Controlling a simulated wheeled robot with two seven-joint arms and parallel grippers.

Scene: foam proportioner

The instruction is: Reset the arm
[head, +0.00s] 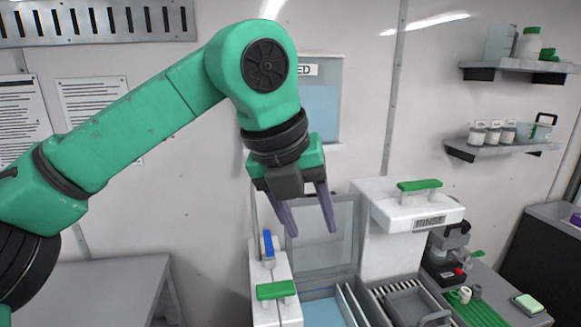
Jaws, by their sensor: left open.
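My left arm (135,122) is green with black joints and comes in from the left, raised across the upper middle of the head view. Its elbow-like joint (266,66) is high, and the arm bends down from there. My left gripper (308,217) points downward with its two purple fingers apart, and nothing shows between them. It hangs in front of the clear panel of the rinse station, above the basin area. My right gripper is not in this view.
A white rinse station (385,225) with green handles stands below and right of the gripper. A grey table (95,285) at lower left is bare. Wall shelves (515,66) with bottles are at upper right. A dark device (447,250) stands right of the station.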

